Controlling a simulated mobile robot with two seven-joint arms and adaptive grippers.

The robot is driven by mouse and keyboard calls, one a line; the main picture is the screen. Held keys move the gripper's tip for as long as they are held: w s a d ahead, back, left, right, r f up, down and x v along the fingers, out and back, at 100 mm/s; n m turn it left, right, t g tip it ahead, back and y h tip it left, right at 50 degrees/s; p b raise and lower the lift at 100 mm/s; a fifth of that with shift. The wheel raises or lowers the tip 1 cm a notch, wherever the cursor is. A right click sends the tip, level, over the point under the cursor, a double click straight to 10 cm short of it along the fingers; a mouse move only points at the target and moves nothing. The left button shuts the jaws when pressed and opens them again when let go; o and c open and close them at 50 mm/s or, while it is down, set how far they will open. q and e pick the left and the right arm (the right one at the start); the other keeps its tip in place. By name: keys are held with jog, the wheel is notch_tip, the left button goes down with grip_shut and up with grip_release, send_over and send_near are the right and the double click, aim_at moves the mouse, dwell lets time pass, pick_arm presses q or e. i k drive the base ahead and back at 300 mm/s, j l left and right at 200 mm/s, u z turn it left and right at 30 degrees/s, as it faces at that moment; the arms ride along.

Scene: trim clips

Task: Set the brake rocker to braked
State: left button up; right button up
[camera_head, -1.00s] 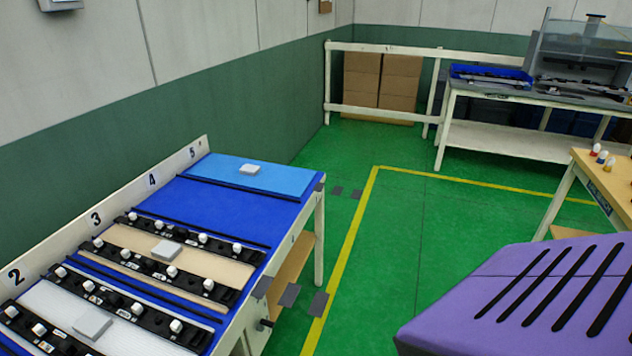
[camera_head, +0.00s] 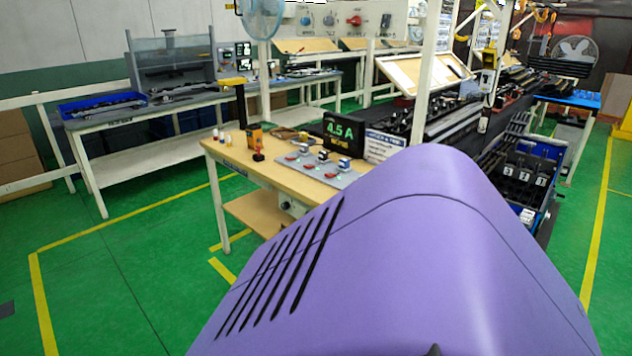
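I cannot make out the brake rocker in the head view. The wooden workbench (camera_head: 258,178) in the middle carries a grey plate (camera_head: 322,166) with several small red-topped and pale parts, too small to identify as a rocker. Neither of my grippers shows in this view.
A purple slotted cover fills the lower middle and hides what lies behind it; I cannot tell whether it is mine. A display reading 4.5 A (camera_head: 342,133) stands on the workbench. Green floor (camera_head: 110,270) is clear at left.

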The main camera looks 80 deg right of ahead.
aim_at(527, 216)
jog(key=l+z, duration=0.1)
jog(key=z, duration=3.85)
jog(key=i+u, duration=0.2)
jog(key=i, duration=0.35)
jog(key=i+u, duration=0.25)
jog(key=i, duration=0.25)
jog(key=i+l+u, duration=0.2)
jog(key=i, duration=0.3)
jog(key=i+l+u, duration=0.2)
jog(key=i, duration=0.3)
jog(key=l, duration=0.1)
